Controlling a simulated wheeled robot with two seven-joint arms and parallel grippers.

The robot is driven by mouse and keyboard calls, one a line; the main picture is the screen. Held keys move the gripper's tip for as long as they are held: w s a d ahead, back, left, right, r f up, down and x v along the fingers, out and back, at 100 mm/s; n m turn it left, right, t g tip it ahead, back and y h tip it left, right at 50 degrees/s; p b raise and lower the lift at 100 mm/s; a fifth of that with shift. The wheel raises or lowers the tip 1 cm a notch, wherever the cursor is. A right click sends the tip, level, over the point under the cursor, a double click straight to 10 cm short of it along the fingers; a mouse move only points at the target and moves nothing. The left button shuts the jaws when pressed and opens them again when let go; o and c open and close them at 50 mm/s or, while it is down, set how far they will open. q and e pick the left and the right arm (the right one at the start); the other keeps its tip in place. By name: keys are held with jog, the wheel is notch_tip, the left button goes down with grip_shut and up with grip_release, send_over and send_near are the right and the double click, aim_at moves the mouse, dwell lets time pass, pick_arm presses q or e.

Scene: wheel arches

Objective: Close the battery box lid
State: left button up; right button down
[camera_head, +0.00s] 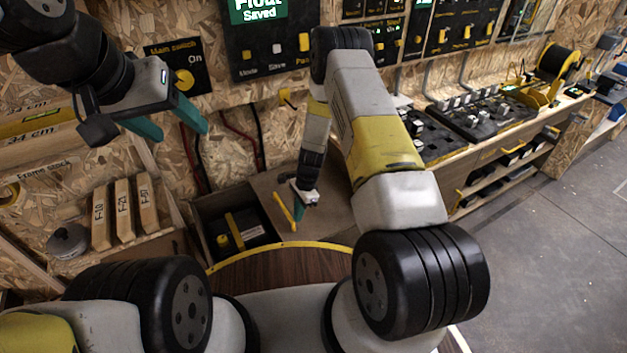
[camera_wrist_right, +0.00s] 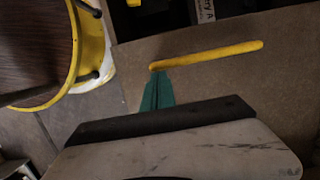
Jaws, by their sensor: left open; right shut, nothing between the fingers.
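The battery box (camera_head: 215,200) is open, with a dark battery (camera_head: 238,232) inside. Its brown lid (camera_head: 335,205) lies folded back to the right of the opening and also fills much of the right wrist view (camera_wrist_right: 215,80). A yellow bar (camera_head: 284,211) is on the lid near the box side; it shows in the right wrist view (camera_wrist_right: 207,55). My right gripper (camera_head: 299,222) is shut and empty, its green fingertips (camera_wrist_right: 157,74) at one end of the bar; contact is unclear. My left gripper (camera_head: 172,124) is open and empty, high by the main switch panel.
The main switch panel (camera_head: 180,68) is on the wall behind my left gripper. Labelled wooden blocks (camera_head: 124,210) stand left of the box. A round brown seat with a yellow rim (camera_head: 285,265) is in front. A workbench (camera_head: 480,150) runs along the right.

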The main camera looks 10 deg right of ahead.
jog(key=s+a, duration=0.4)
jog(key=a, duration=0.8)
jog(key=s+a, duration=0.5)
jog(key=a, duration=0.7)
jog(key=shift+a, duration=0.2)
jog(key=shift+a, duration=0.1)
jog(key=w+d+r, duration=0.2)
jog(key=d+r, duration=0.4)
jog(key=r, duration=0.4)
jog(key=shift+w+d+r, duration=0.25)
jog(key=shift+d+r, duration=0.05)
jog(key=shift+d, duration=0.1)
